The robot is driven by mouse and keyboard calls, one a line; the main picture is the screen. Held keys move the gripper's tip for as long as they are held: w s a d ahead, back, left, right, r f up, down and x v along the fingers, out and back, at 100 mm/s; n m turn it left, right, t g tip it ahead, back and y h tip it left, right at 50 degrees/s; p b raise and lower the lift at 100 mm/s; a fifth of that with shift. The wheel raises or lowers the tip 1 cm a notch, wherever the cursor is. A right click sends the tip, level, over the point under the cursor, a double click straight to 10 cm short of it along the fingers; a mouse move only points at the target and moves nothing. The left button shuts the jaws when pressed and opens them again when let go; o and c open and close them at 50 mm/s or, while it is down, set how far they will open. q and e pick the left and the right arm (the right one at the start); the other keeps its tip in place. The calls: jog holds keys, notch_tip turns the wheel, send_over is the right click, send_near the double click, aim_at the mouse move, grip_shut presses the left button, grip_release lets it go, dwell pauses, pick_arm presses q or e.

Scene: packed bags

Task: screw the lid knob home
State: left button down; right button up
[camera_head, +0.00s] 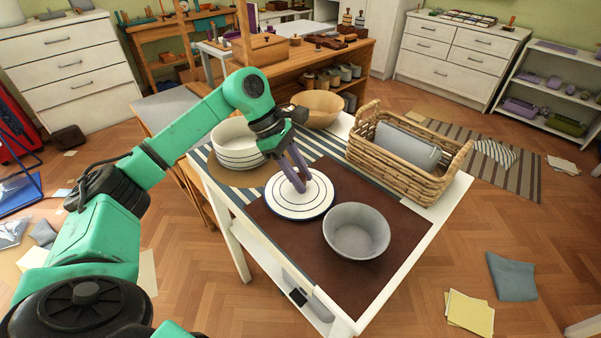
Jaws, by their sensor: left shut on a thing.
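The white lid (313,203) with dark rings lies flat on the brown mat of the small white table. My left gripper (299,184) reaches down over the middle of the lid, its purple fingers shut on the lid knob. The knob is mostly hidden between the fingertips, so I cannot tell how far it sits in the lid. A white pot (236,155) with dark rings stands behind and to the left of the lid. My right gripper is out of view.
A grey bowl (356,243) stands close to the lid at the right front. A wicker basket (400,177) holding a grey object stands at the back right. A wooden bowl (318,109) is at the back. The brown mat (345,290) is bare at the front.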

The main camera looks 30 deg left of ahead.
pick_arm(q)
jog(key=shift+r+m+g+p, duration=0.35)
jog(key=shift+m+g+p, duration=0.1)
jog(key=shift+m, duration=0.25)
jog(key=shift+f+m+g, duration=0.1)
jog(key=shift+m+g, duration=0.15)
jog(key=shift+m, duration=0.35)
jog(key=shift+c, duration=2.2)
grip_release()
jog(key=shift+f, duration=0.25)
jog(key=shift+r, duration=0.1)
jog(key=s+p+v, duration=0.1)
jog(key=p+v, duration=0.1)
jog(key=v, duration=1.2)
jog(key=shift+w+a+r, duration=0.15)
jog(key=shift+w+r, duration=0.1)
jog(key=shift+w, duration=0.15)
